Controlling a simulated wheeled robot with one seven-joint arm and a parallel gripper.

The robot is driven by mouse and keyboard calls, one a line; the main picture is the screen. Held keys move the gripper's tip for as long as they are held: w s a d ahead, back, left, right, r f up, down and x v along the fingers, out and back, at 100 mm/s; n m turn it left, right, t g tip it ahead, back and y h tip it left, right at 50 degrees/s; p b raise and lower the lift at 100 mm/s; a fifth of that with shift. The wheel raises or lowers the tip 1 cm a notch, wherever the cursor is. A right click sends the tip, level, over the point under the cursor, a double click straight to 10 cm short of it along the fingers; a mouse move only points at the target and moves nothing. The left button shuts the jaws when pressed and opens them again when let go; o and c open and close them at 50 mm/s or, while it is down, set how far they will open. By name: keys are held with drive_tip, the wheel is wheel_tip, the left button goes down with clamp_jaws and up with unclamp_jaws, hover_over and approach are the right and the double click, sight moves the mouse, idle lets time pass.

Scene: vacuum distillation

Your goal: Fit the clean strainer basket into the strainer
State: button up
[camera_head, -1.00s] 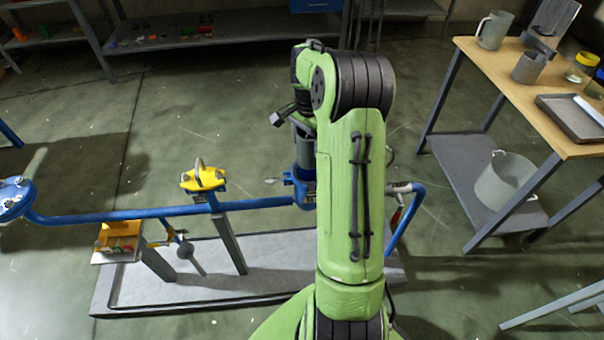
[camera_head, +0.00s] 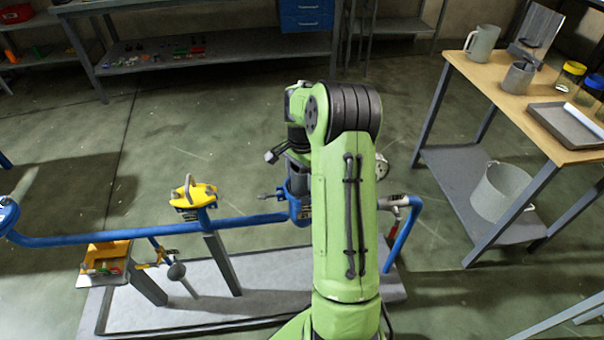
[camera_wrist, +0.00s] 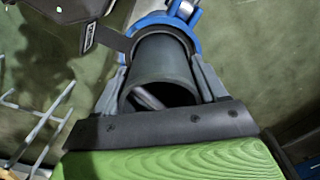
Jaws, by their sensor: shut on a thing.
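The strainer basket is a dark grey hollow cylinder, seen in the wrist view (camera_wrist: 162,68) and partly in the head view (camera_head: 294,180). My gripper (camera_wrist: 162,85) is shut on it, one finger on each side. The blue strainer (camera_head: 299,207) stands upright in the blue pipe line, partly hidden behind my arm. Its blue rim (camera_wrist: 160,22) surrounds the far end of the basket in the wrist view. The basket's lower end appears to be inside the strainer's mouth; its depth is hidden. The gripper is just above the strainer in the head view.
A yellow part with a loop handle (camera_head: 193,195) sits on a post left of the strainer. Open floor lies behind the pipe.

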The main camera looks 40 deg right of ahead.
drive_tip(key=o, duration=1.1)
drive_tip(key=shift+o, duration=0.2)
drive_tip(key=shift+r, duration=0.1)
wheel_tip(320, 180, up, 13)
drive_tip(key=p, duration=0.4)
drive_tip(key=shift+r+p, duration=0.1)
drive_tip(key=shift+p, duration=0.25)
drive_tip(key=s+a+r+n+t+h, duration=0.1)
drive_tip(key=s+a+r+n, duration=0.4)
drive_tip(key=a, duration=0.4)
drive_tip(key=s+a+r+n+t+h, duration=0.1)
drive_tip(key=s+a+r+n+t, duration=0.2)
drive_tip(key=a+r, duration=0.4)
drive_tip(key=s+a+f+n+t+y, duration=0.1)
drive_tip(key=s+a+f+n+y, duration=0.1)
drive_tip(key=s+a+n, duration=0.7)
drive_tip(key=s+a, duration=0.1)
drive_tip(key=s, duration=0.2)
drive_tip(key=shift+f+t, duration=0.2)
drive_tip(key=shift+t, duration=0.1)
